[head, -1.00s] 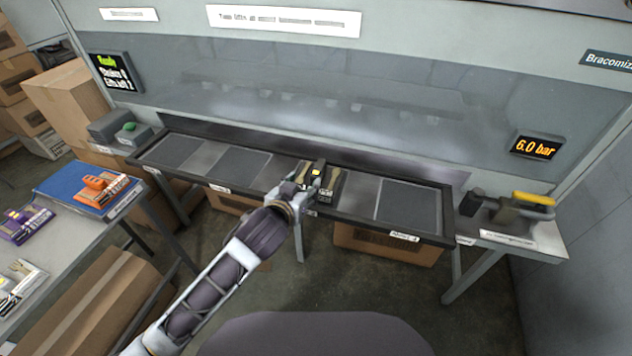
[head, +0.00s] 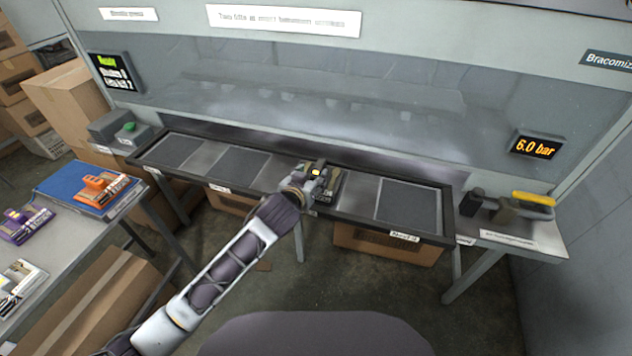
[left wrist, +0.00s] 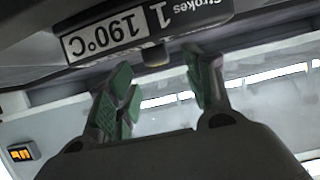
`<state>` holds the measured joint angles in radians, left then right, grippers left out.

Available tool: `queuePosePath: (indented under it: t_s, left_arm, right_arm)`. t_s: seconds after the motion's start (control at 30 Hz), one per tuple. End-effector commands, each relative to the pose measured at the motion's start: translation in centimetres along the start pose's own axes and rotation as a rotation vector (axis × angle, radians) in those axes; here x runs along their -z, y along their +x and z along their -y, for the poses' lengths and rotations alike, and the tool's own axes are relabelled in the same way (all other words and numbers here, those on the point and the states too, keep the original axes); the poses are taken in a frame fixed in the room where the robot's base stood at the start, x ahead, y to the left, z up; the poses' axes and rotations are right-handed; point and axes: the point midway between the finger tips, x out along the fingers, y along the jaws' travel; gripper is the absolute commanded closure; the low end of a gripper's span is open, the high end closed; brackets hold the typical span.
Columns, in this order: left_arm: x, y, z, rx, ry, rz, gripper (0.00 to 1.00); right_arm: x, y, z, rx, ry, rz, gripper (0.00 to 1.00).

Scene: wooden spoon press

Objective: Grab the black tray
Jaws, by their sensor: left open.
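The black tray (head: 327,196) sits on the long dark-framed press bed, right of its middle. My left gripper (head: 314,180) is at the tray's near left side in the head view and covers part of it. In the left wrist view, the gripper (left wrist: 160,68) is open, with green-padded fingers apart. The dark tray body (left wrist: 45,60) with a white label reading 190°C appears upside down just beyond the fingertips. A small knob-like part shows between them; I cannot tell whether they touch it. My right gripper is not in view.
The press bed (head: 410,238) has flat dark plates on both sides of the tray. A side table (head: 60,245) at left holds an orange tray (head: 103,187) and a purple one (head: 25,222). A yellow-handled tool (head: 534,199) lies at right. A green button (head: 129,127) is at back left.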

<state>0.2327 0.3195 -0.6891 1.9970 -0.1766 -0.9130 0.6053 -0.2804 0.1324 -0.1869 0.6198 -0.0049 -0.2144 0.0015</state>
Motion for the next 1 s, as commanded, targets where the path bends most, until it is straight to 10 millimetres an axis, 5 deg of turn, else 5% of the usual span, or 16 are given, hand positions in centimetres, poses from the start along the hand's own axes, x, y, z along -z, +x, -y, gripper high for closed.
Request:
queuePosePath:
  t_s: [0.37,1.0]
  left_arm:
    - [-0.1,0.5,0.0,0.000,0.001,0.000,0.48]
    - [-0.4,5.0,-0.2,-0.001,0.001,0.000,0.48]
  right_arm:
    - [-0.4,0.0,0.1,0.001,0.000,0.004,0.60]
    - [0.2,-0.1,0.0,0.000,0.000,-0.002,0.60]
